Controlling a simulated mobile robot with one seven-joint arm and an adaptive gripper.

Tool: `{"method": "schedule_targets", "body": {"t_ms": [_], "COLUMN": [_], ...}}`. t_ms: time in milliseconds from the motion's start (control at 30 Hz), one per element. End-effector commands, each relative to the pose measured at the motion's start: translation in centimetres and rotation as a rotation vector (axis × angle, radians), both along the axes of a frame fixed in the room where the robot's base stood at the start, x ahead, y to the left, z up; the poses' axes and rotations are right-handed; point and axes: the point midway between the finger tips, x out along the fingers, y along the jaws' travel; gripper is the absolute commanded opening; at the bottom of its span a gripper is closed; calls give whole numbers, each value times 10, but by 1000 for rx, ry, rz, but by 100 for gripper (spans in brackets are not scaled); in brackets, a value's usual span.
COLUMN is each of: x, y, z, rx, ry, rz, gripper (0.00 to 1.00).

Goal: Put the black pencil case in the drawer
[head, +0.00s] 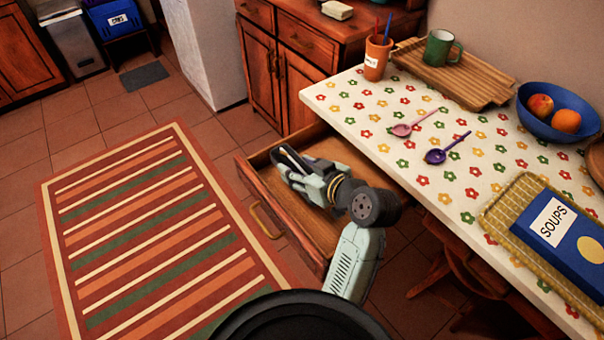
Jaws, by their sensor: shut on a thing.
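The wooden drawer (320,232) stands pulled out from under the flower-patterned table, with its gold handle facing the rug. My gripper (287,164) is over the drawer's left part, reaching inside its outline. It is shut on a small dark thing, which fits the black pencil case but is mostly hidden by the fingers. I cannot tell whether that thing touches the drawer's bottom. The drawer's visible bottom is otherwise bare. My arm hides part of the drawer's right side.
On the table are a pink spoon (412,125), a purple spoon (446,148), an orange cup (377,57), a wooden tray (486,83) with a green mug (440,48), a blue fruit bowl (548,127) and a blue soups box (556,232). A striped rug (150,240) lies left.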

Motion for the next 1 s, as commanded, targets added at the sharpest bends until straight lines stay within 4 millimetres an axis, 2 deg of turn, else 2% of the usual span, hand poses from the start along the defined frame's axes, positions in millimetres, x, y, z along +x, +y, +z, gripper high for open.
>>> {"method": "schedule_targets", "body": {"t_ms": [100, 200, 967, 1000], "x": [-1, 0, 0, 0], "y": [0, 0, 0, 0], "z": [-19, -27, -40, -40], "rx": [3, 1, 0, 0], "ry": [5, 1, 0, 0], "rz": [0, -1, 0, 0], "gripper": [15, 15, 15, 47]}}
